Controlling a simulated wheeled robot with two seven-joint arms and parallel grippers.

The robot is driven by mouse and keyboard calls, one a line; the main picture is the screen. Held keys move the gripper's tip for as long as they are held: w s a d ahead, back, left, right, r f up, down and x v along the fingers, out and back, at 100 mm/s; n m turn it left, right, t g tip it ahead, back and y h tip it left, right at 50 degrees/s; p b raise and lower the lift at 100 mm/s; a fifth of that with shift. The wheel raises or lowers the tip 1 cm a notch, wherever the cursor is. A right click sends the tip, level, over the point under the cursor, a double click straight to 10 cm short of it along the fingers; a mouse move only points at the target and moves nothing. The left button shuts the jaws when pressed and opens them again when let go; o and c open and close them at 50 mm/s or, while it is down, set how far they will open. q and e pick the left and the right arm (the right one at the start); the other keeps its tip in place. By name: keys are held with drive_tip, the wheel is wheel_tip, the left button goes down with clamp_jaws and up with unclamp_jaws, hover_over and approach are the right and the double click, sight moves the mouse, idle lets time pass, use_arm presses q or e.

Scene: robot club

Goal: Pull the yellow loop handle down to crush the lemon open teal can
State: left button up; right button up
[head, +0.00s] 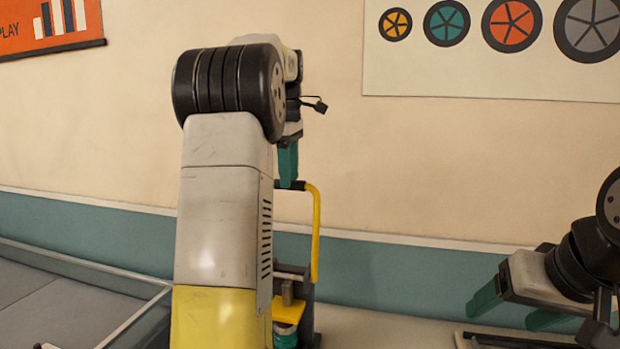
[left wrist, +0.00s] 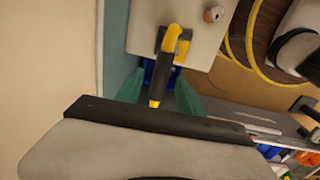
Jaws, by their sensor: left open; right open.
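The yellow loop handle (head: 316,232) stands upright on the dark can press (head: 305,300) in the head view. In the left wrist view the yellow handle (left wrist: 164,68) lies between the two teal fingers of my open left gripper (left wrist: 159,97). In the head view my left gripper (head: 288,165) points down at the handle's top; my arm hides much of it. I cannot tell whether a finger touches the handle. A teal can (head: 285,337) shows partly under a yellow part of the press; my arm hides the rest. My right gripper (head: 515,305) is open and empty at right.
A small can with a reddish end (left wrist: 213,14) stands on the pale surface near the press in the left wrist view. A dark-edged tray (head: 510,340) lies below my right gripper. A glass-edged case (head: 130,325) stands at left. The wall is close behind the press.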

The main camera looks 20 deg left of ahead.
use_arm(q)
drive_tip(key=shift+f, duration=0.6)
clamp_jaws()
idle(1.1)
